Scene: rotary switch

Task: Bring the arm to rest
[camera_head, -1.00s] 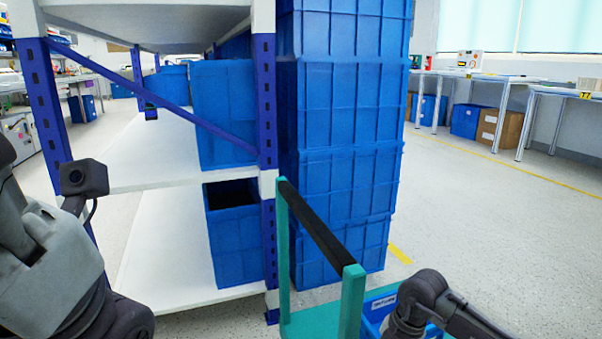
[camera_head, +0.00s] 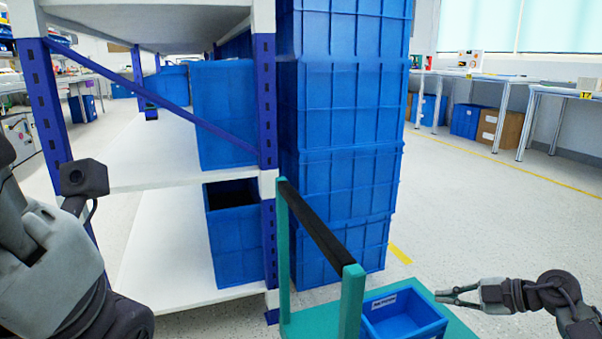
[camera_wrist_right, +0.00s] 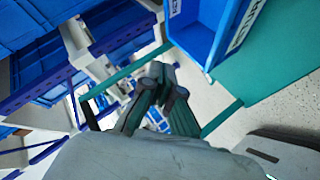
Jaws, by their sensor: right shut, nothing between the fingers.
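My right gripper (camera_head: 446,296) is at the lower right of the head view, fingers pointing left, beside and above a small blue bin with a white label. It is shut and empty. In the right wrist view my right gripper (camera_wrist_right: 158,72) has its fingertips together with nothing between them. My left arm fills the left edge of the head view; its gripper does not show.
The blue bin (camera_head: 402,324) sits on a green cart (camera_head: 458,331) with a black-topped handle (camera_head: 318,228). A tall stack of blue crates (camera_head: 345,160) and a shelf rack (camera_head: 165,230) stand behind. Open floor (camera_head: 480,220) lies to the right.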

